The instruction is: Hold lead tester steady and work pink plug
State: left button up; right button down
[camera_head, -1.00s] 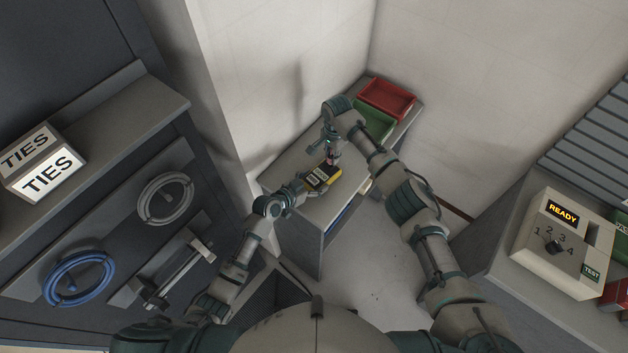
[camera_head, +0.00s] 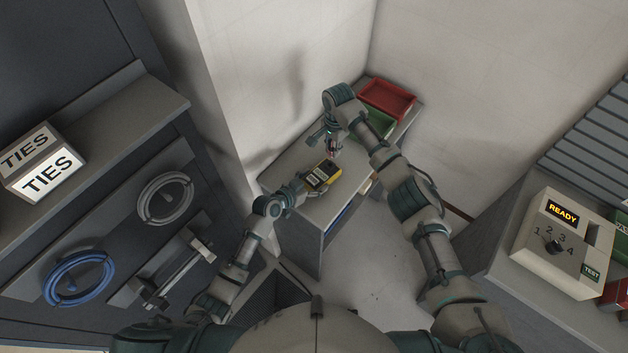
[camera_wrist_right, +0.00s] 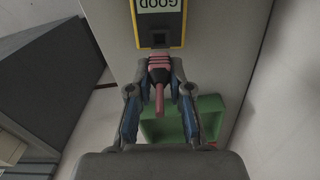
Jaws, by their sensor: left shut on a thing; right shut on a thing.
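The lead tester (camera_head: 321,174) is a yellow and black box above the grey bench. My left gripper (camera_head: 305,186) is shut on its lower left side. In the right wrist view the tester (camera_wrist_right: 184,25) shows a label reading GOOD, upside down, and a dark square socket. My right gripper (camera_head: 332,150) is shut on the pink plug (camera_wrist_right: 159,76), which is held between both fingertips. The plug's front end points at the socket, with what looks like a small gap between them. The plug is tiny in the head view.
A green bin (camera_head: 377,124) and a red bin (camera_head: 387,98) stand at the bench's (camera_head: 326,210) far end, close to my right arm. Walls close in behind the bench. A dark rack with coiled cables (camera_head: 78,278) is at left; a READY unit (camera_head: 562,243) is at right.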

jog(key=shift+r, duration=0.3)
pick_arm(q)
jog(key=o, duration=1.2)
jog(key=shift+o, duration=0.2)
jog(key=shift+a, duration=0.1)
jog(key=v, duration=1.1)
jog(key=shift+s+a+r, duration=0.2)
jog(key=shift+a, duration=0.1)
